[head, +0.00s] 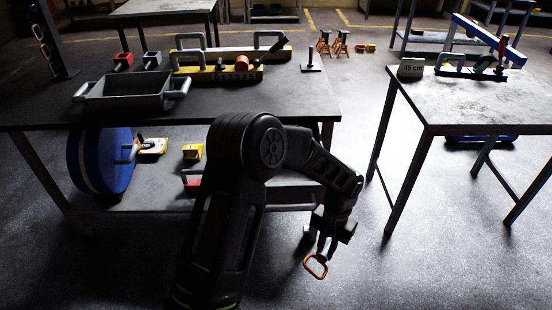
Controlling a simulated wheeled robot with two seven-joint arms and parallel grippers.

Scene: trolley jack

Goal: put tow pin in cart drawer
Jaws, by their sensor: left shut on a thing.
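My left gripper (324,246) hangs at the lower middle, in front of the gap between the two tables, with its fingers pointing down. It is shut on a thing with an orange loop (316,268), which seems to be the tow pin. The loop hangs below the fingertips, clear of both tables; the rest of the pin is hidden or too dark to make out. I cannot make out a cart drawer in this view. My right gripper is not in view.
The left table (238,111) bears a grey handled tray (135,90), a yellow bar (216,78) and a black upright post (311,62). A blue wheel (100,160) is below.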

